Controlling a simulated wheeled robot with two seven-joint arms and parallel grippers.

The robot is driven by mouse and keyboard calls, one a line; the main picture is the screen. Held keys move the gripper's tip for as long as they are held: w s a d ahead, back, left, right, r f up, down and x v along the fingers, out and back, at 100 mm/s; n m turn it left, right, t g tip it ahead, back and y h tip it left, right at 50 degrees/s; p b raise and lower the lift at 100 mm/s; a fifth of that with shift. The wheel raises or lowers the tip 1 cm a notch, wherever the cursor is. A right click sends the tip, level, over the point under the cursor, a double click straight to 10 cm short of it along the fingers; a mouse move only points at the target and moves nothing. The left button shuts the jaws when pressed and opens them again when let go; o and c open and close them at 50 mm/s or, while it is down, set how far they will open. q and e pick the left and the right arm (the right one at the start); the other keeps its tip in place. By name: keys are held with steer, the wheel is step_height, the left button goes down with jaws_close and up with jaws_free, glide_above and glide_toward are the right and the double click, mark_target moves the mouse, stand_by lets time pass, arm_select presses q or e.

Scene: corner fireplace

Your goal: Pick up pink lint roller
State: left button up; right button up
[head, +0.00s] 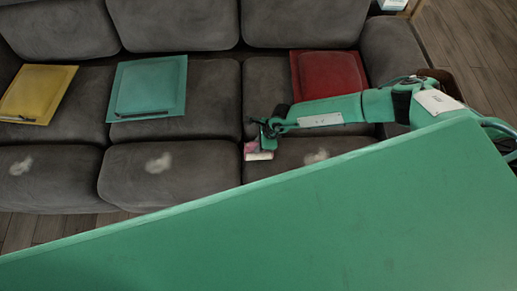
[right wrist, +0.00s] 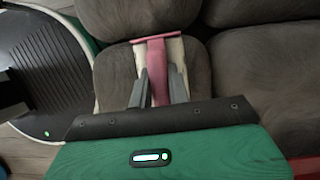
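The pink lint roller (head: 259,153) is at the tip of my right gripper (head: 266,138), over the front part of the grey sofa seat. In the right wrist view, its pink handle (right wrist: 157,70) lies lengthwise between the two grey fingers of my right gripper (right wrist: 159,82). A pink crossbar tops it, and a cream-white part shows on both sides behind the fingers. The fingers sit close against the handle and look shut on it. Whether the roller touches the seat, I cannot tell. My left gripper is out of view.
The grey sofa (head: 205,95) carries a yellow cushion (head: 42,85), a teal cushion (head: 148,85) and a red cushion (head: 330,72). Pale lint patches (head: 160,163) mark its front edge. A small white box (head: 391,4) stands behind the sofa's right end. My green body hides the lower right.

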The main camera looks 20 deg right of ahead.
jaws_close()
steer(key=shift+r, duration=0.15)
step_height(320, 180, up, 20)
stand_by(0.5)
